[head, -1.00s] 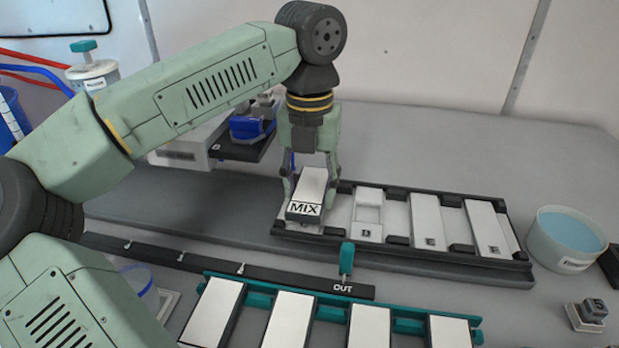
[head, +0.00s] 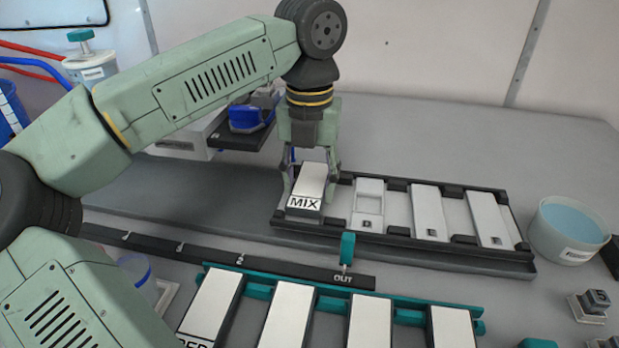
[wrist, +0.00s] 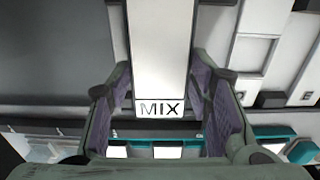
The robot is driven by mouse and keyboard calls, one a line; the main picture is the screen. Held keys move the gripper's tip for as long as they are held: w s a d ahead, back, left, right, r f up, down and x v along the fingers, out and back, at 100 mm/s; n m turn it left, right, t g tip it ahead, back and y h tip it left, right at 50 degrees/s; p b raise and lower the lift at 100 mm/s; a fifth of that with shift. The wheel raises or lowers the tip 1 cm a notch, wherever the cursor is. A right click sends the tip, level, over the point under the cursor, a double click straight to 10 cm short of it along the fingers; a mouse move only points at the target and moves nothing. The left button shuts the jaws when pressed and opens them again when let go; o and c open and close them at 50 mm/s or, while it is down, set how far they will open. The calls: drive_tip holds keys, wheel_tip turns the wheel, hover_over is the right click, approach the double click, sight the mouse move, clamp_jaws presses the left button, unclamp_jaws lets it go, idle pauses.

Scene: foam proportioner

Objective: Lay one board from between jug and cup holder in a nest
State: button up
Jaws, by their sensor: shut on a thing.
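My gripper (head: 308,168) is shut on a white board marked MIX (head: 313,180), at the left end of the black tray (head: 400,240). In the wrist view the MIX board (wrist: 160,50) lies between the two fingers (wrist: 160,95), label toward the bottom. The board is over or in the leftmost nest and covers it; I cannot tell whether it touches the bottom. To its right, the tray's other places hold white pieces: one with a square recess (head: 368,208), then two plain-faced ones (head: 428,212), (head: 488,218).
A teal rack (head: 258,291) with several white boards stands in front. A dark rail marked OUT (head: 310,273) and a teal upright tab (head: 347,248) lie between rack and tray. A tub of blue liquid (head: 570,232) is at right.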

drive_tip(key=shift+f, duration=0.4)
drive_tip(key=o, duration=1.2)
drive_tip(key=shift+o, duration=0.7)
drive_tip(key=shift+o, duration=1.4)
drive_tip(key=shift+r, duration=0.1)
